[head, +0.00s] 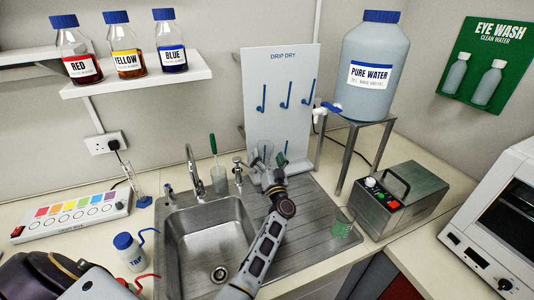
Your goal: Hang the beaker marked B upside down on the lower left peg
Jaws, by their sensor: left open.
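The white DRIP DRY board (280,70) stands behind the sink's draining area, with blue pegs in an upper and a lower row. The lower left peg (265,150) is partly hidden near my gripper. A clear glass beaker (257,157) seems to be at this peg, just above my left gripper; its marking cannot be read, and whether it hangs on the peg is unclear. My left gripper (266,172) is open, close to the beaker; contact cannot be told. Another beaker, with a green tint (342,222), stands on the right of the drainer. My right gripper is out of view.
The sink basin (210,235) and tap (194,165) lie left of my arm. A pure water tank (372,65) on a metal stand is right of the board. A grey metal box (405,200) is further right. The drainer's middle is clear.

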